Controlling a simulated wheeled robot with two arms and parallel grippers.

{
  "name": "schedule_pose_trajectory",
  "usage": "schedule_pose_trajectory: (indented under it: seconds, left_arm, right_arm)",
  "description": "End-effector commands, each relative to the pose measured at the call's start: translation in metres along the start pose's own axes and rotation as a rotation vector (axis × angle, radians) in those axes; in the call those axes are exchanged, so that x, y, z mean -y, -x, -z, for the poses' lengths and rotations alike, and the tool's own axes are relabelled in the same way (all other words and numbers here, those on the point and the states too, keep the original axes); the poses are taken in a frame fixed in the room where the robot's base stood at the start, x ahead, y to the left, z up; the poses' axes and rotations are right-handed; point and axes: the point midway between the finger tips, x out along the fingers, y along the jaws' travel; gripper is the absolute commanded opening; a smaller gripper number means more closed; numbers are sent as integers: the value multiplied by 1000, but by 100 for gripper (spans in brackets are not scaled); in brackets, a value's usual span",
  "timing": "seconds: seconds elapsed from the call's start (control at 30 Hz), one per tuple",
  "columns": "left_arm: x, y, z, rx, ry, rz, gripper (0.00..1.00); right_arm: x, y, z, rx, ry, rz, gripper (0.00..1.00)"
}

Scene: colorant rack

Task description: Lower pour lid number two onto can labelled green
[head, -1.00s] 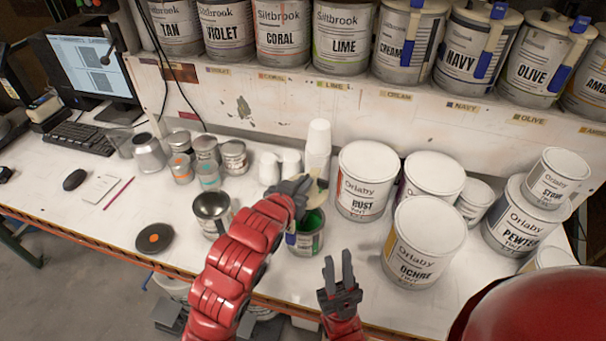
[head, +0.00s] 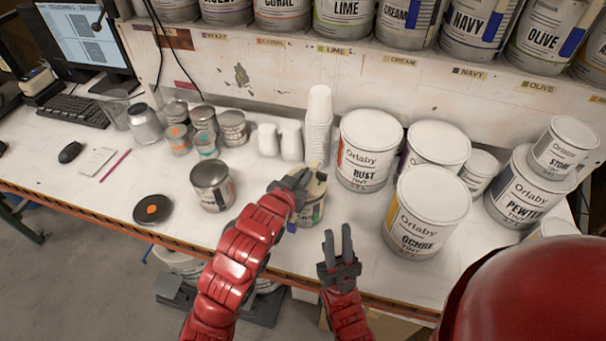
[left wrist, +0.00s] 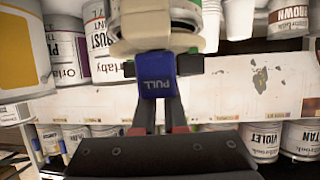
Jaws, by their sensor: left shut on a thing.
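My left gripper (head: 299,183) is shut on the pour lid (head: 316,184), a cream lid with a blue tab. In the left wrist view the lid (left wrist: 150,28) fills the top middle, and its blue tab marked PULL (left wrist: 158,86) sits between the fingers. The can with green paint (head: 312,210) stands directly under the lid and gripper; its mouth is hidden and its label is not readable. I cannot tell whether the lid touches the rim. My right gripper (head: 339,246) is open and empty, to the right of and nearer than that can.
White Rust (head: 367,150) and Ochre (head: 422,212) cans stand close on the right. A stack of white cups (head: 319,118) is just behind. The bench front edge is near.

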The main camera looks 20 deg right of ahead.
Motion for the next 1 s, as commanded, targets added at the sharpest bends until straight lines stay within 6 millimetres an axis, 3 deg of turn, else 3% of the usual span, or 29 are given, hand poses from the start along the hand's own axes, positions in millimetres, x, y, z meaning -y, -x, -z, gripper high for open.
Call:
schedule_pose_trajectory:
  seconds: [1.0]
  left_arm:
    - [0, 0, 1, -2, 0, 0, 0]
  right_arm:
    - [0, 8, -1, 0, 0, 0, 24]
